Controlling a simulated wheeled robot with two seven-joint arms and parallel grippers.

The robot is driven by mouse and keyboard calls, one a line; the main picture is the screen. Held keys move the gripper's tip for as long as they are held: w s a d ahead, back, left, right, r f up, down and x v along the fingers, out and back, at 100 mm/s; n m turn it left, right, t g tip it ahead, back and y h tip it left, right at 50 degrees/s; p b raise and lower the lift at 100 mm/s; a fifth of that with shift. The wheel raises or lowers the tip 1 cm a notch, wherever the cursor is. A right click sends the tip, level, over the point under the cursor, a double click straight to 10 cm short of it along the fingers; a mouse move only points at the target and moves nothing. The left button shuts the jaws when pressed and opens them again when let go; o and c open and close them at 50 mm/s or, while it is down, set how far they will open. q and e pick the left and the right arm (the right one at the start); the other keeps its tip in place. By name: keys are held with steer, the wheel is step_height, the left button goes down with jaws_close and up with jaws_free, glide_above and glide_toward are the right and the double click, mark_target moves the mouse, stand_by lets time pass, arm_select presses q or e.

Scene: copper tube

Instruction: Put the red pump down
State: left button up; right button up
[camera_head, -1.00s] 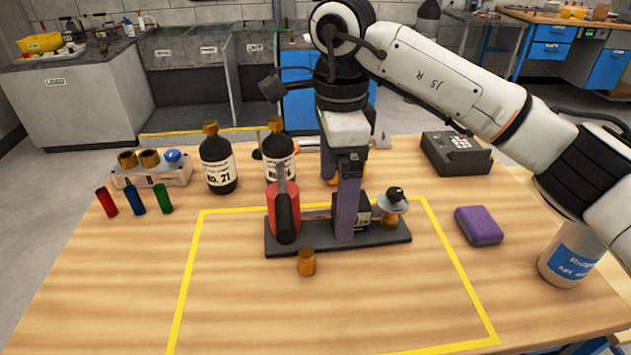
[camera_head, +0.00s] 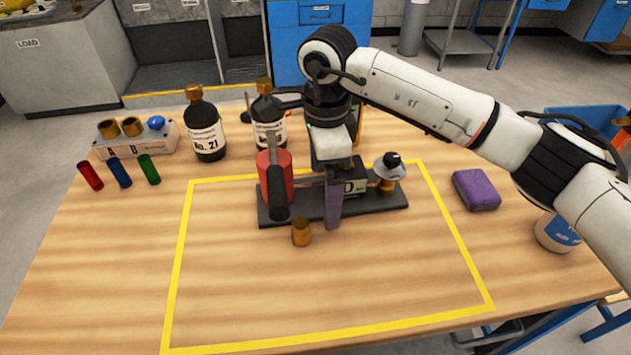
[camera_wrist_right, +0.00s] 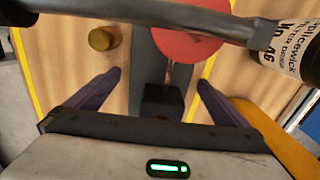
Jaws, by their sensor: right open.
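The red pump (camera_head: 286,170) stands upright at the left end of a black base plate (camera_head: 385,203), with a dark handle hanging down its front. In the right wrist view its round red top (camera_wrist_right: 190,30) shows beyond the fingers, partly covered by a grey bar. My right gripper (camera_head: 334,200) is over the middle of the plate, right of the red cylinder and apart from it. In the right wrist view its purple fingers (camera_wrist_right: 160,80) are spread, with a dark block (camera_wrist_right: 162,103) of the assembly between them. My left gripper is out of view.
A brass cap (camera_head: 301,232) stands just in front of the plate. Dark bottles (camera_head: 206,135) and a tube rack (camera_head: 140,142) are behind left. A purple sponge (camera_head: 477,190) lies right. The table inside the yellow outline (camera_head: 178,265) is clear in front.

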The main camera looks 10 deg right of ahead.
steer(key=shift+f, duration=0.2)
steer(key=c, duration=2.1)
steer(key=shift+w+r, duration=0.15)
steer(key=shift+r, duration=0.1)
steer(key=shift+c, duration=0.4)
